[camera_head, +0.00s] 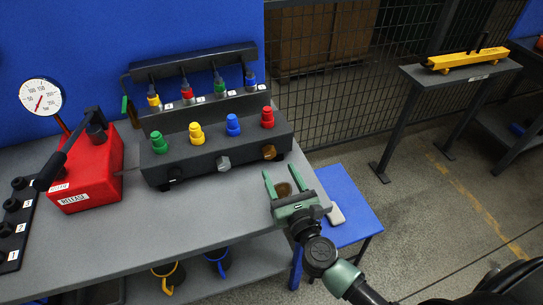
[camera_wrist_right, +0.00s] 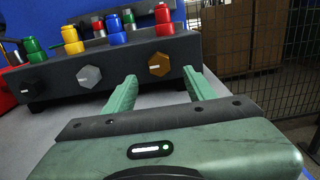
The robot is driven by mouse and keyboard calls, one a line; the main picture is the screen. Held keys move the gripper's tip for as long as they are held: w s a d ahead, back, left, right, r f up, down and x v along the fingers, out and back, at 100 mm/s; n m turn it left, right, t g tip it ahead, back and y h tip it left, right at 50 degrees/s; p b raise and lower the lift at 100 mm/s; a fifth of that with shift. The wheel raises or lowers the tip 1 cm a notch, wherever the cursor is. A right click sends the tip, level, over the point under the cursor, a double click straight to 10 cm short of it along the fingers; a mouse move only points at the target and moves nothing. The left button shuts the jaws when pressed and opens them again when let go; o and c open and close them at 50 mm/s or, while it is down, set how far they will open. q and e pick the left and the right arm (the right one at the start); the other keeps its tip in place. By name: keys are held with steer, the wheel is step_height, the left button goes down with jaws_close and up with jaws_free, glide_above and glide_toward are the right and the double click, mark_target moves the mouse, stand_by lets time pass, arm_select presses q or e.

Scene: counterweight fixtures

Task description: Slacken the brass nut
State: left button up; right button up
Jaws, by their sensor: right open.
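The brass nut (camera_head: 269,152) is a brown-gold hex head on the front face of the black fixture block (camera_head: 205,152), at its right end, below the red cap. In the right wrist view the brass nut (camera_wrist_right: 159,64) shows beyond and between my fingertips. My right gripper (camera_head: 280,171) is open, in front of the nut and apart from it. It also shows in the right wrist view (camera_wrist_right: 159,77), with nothing held. A small brown round thing shows between its fingers in the head view; I cannot tell what it is. My left gripper is out of view.
A grey hex nut (camera_head: 223,163) and a black knob (camera_wrist_right: 34,86) sit left on the same face. Coloured caps stand on top. A red pump (camera_head: 88,172) with a gauge (camera_head: 40,97) is at left. A blue stool (camera_head: 355,220) stands below my right gripper.

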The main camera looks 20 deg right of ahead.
mark_target(270, 155)
steer(key=w+p, duration=0.1)
steer(key=w, duration=0.6)
steer(key=shift+a, duration=0.15)
jaws_close()
